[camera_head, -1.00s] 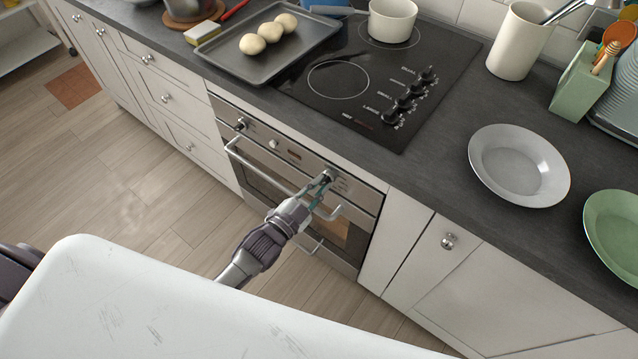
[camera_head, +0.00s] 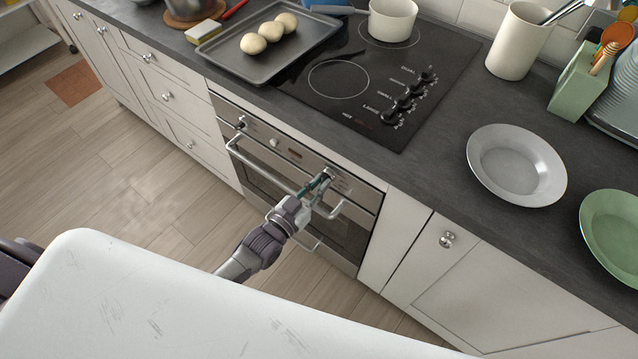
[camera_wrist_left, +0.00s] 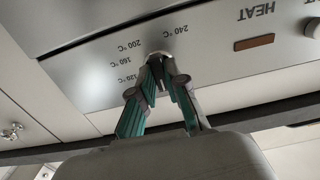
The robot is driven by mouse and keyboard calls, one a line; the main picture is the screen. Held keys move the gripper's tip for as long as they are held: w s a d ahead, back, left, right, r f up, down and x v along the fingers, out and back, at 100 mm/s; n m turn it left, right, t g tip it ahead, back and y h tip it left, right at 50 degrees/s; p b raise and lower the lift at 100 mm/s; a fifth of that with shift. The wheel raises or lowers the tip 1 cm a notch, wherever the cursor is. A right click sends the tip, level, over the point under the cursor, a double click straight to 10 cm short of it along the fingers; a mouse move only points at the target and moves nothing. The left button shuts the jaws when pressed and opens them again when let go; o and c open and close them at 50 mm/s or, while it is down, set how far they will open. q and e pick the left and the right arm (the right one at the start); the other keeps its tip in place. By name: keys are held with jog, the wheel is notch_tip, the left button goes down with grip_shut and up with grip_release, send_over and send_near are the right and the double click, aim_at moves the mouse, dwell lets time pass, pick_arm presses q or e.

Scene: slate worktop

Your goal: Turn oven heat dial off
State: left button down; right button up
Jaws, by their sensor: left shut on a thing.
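The oven (camera_head: 268,182) is built in under the worktop, with a steel front panel. The heat dial (camera_head: 328,173) is the rightmost knob. My left gripper (camera_head: 325,178) is shut on it, fingers either side. In the left wrist view the panel is upside down. There the left gripper (camera_wrist_left: 162,65) covers most of the dial (camera_wrist_left: 158,56), so its pointer is hidden. Marks from 120 to 240 °C show around it. A brownish indicator (camera_wrist_left: 254,42) sits beside the word HEAT. My right gripper is not in view.
The oven handle (camera_head: 262,170) runs just below the dials, close to my left gripper. A black hob (camera_head: 375,80) with its own knobs (camera_head: 408,98) is above. A baking tray (camera_head: 255,62) with dough balls and a white plate (camera_head: 517,165) stand on the worktop.

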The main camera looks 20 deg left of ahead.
pick_arm(q)
jog(key=shift+s+f, duration=0.1)
jog(key=shift+f, duration=0.05)
jog(key=c, duration=1.2)
grip_release()
jog(key=v, duration=1.2)
